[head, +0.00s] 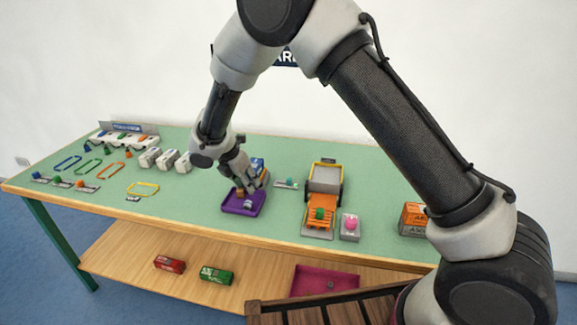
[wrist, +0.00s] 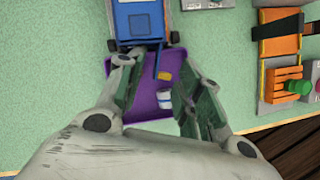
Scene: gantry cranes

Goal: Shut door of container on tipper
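A blue container (wrist: 138,20) sits on a small dark-wheeled base, which looks like the tipper, at the top of the wrist view. A thin blue panel (wrist: 157,62), apparently its door, juts out from its near end over a purple tray (wrist: 116,70). No contact with the panel can be made out. In the head view my gripper (head: 246,186) partly hides the container (head: 257,164).
Right of the tray stand a grey-and-yellow wheeled frame (head: 325,174) with an orange ramp (head: 320,216), and a grey block with a pink ball (head: 350,224). White blocks (head: 168,158) and coloured rings (head: 88,168) lie left. Green tabletop (head: 195,205) is clear left of the tray.

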